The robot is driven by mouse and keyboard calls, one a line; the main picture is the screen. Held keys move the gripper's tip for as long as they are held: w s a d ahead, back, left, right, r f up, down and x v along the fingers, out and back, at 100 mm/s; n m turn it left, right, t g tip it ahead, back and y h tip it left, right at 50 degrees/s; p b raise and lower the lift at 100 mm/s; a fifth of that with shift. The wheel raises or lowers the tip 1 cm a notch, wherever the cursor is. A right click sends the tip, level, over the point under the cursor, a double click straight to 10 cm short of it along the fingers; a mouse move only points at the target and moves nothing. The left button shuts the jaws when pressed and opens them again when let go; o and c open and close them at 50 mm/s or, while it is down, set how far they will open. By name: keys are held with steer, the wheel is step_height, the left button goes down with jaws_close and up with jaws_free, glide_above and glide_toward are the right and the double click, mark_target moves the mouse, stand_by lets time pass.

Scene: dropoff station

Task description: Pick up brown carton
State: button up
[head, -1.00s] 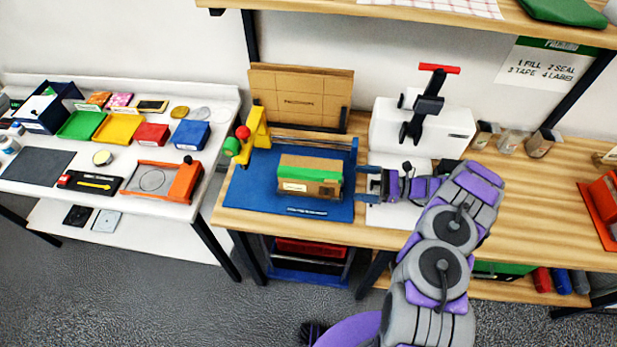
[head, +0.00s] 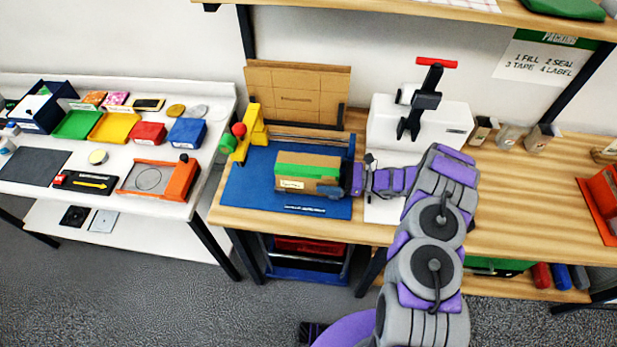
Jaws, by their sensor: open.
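The brown carton (head: 300,186) sits on the blue mat (head: 247,188) on the wooden bench. The near finger shows in front of the carton's front face. The far finger is mostly hidden, and I cannot tell whether either finger touches the carton.
A yellow tape dispenser (head: 247,133) with red and green parts stands just left of the carton. Flat cardboard sheets (head: 297,95) lean behind it. A white machine (head: 385,125) with a black, red-topped handle stands back right. The bench to the right is mostly clear.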

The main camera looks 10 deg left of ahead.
steer(key=shift+a, duration=0.75)
steer(key=c, duration=1)
steer(key=shift+o, duration=0.2)
